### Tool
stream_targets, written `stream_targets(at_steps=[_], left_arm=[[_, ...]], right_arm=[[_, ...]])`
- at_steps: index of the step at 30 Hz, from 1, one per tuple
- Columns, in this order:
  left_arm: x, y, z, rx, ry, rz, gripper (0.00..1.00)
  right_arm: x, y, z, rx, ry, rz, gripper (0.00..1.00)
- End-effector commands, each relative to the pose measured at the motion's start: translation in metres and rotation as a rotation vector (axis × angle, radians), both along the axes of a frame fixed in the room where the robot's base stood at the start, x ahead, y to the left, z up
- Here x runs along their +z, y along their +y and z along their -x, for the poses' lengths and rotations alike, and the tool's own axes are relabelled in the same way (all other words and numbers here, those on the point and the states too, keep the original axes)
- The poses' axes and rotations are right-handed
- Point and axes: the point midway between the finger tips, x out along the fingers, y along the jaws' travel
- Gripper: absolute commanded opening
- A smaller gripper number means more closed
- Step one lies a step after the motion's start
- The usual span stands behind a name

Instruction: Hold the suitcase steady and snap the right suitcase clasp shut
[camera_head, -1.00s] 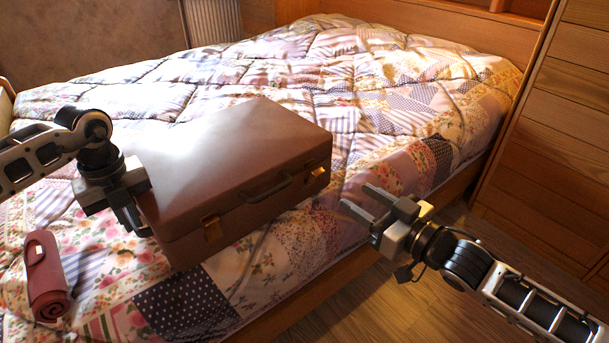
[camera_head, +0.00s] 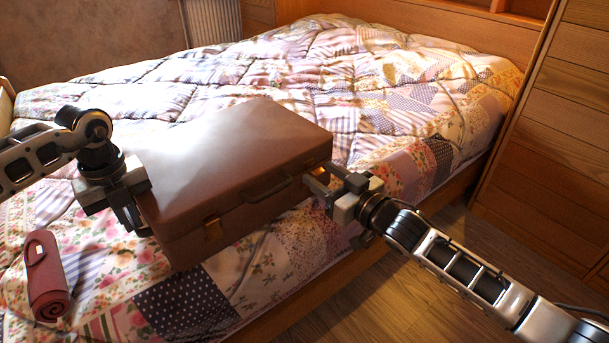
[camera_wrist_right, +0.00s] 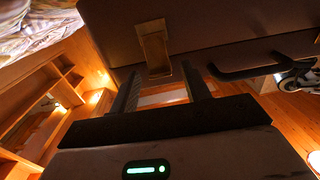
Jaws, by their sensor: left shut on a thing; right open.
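The closed brown suitcase (camera_head: 235,165) lies flat on the bed, its handle (camera_head: 267,188) on the front face. My left gripper (camera_head: 143,222) is shut on the suitcase at its left end; the exact grip is hard to see. My right gripper (camera_head: 312,188) is open at the right part of the suitcase front. In the right wrist view, the brass right clasp (camera_wrist_right: 154,48) shows just ahead of and between the open fingers (camera_wrist_right: 161,85). Contact there cannot be told. In the head view, my right gripper mostly hides this clasp. The left clasp (camera_head: 213,228) is visible.
A rolled dark red cloth (camera_head: 46,278) lies on the bed at the left. The patchwork quilt (camera_head: 400,90) is clear behind the suitcase. The bed's wooden side rail (camera_head: 300,305) runs along the front, and a wooden cabinet (camera_head: 560,130) stands at the right.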

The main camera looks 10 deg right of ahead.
Motion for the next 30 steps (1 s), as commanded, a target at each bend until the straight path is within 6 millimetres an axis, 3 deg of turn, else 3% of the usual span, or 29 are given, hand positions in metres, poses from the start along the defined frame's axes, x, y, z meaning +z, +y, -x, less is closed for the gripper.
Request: stream_targets(at_steps=[9, 14, 20, 30], left_arm=[[0.001, 0.001, -0.001, 0.002, -0.002, -0.001, 0.00], [0.001, 0.001, -0.001, 0.002, -0.002, -0.001, 0.00], [0.001, 0.001, -0.001, 0.002, -0.002, -0.001, 0.00], [0.001, 0.001, -0.001, 0.001, -0.002, -0.001, 0.00]], right_arm=[[0.000, 0.002, -0.002, 0.000, 0.000, 0.000, 0.47], [0.000, 0.001, -0.002, 0.000, 0.000, 0.000, 0.03], [0.003, 0.002, -0.004, 0.002, 0.013, 0.011, 0.03], [0.012, 0.008, -0.013, 0.001, 0.204, 0.128, 0.03]])
